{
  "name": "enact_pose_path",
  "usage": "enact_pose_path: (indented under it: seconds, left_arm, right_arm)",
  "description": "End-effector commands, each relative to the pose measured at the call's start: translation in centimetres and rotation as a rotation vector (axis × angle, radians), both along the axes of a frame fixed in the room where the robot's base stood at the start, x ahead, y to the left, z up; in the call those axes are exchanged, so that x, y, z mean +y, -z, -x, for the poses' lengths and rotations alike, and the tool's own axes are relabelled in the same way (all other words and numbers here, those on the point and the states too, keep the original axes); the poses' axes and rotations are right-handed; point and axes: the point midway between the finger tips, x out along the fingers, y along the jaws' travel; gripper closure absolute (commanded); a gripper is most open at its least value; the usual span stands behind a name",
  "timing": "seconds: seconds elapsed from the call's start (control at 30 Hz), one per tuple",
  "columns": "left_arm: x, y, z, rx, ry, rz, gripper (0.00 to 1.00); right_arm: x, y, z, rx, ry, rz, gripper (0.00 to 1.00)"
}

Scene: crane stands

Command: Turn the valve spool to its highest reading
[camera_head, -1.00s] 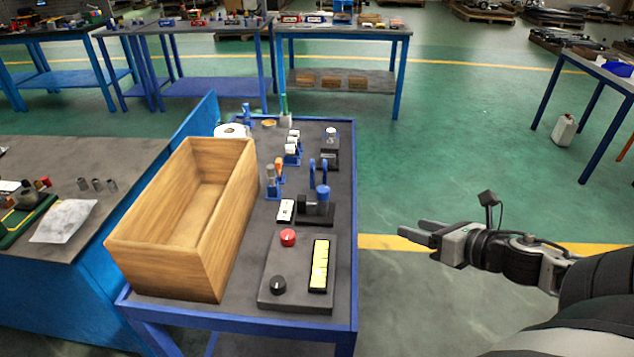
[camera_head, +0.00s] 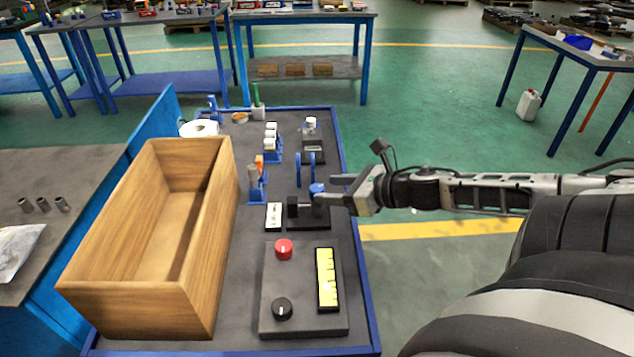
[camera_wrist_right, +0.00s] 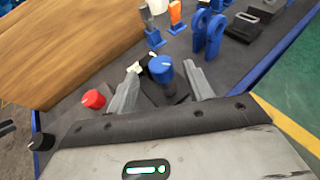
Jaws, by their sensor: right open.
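The valve spool seems to be the blue cylinder (camera_head: 317,189) on a black block stand (camera_head: 301,215) at the table's right side. A small white gauge plate (camera_head: 273,216) with dark marks lies left of the stand; its reading is too small to tell. My right gripper (camera_head: 335,189) is open, coming in from the right with its fingertips close to the blue cylinder. In the right wrist view the blue cylinder (camera_wrist_right: 161,68) shows between the spread fingers (camera_wrist_right: 163,84), just beyond their tips. I cannot tell whether either finger touches it. My left gripper is not in view.
A long wooden box (camera_head: 150,315) fills the table's left side. A grey panel (camera_head: 300,322) with a red knob (camera_head: 283,249), a black knob (camera_head: 282,308) and a yellow scale (camera_head: 326,279) lies nearer. Blue rings (camera_head: 306,168) stand behind.

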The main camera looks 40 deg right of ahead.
Motion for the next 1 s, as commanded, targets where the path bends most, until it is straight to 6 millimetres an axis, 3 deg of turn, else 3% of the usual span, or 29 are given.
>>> enact_pose_path:
  seconds: [0.1,0.37,0.87,1.0]
  left_arm:
    - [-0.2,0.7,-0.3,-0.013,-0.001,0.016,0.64]
    - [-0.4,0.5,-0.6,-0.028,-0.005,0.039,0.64]
    - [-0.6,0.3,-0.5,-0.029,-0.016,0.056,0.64]
    - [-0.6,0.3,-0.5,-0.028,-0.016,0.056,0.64]
  right_arm:
    - [0.4,0.8,-1.6,-0.005,-0.001,0.003,0.48]
    - [1.0,1.5,-3.4,-0.003,0.001,0.000,0.48]
    - [1.2,1.7,-4.0,0.001,0.002,0.000,0.48]
    - [1.2,1.7,-3.9,0.001,0.002,0.000,0.84]
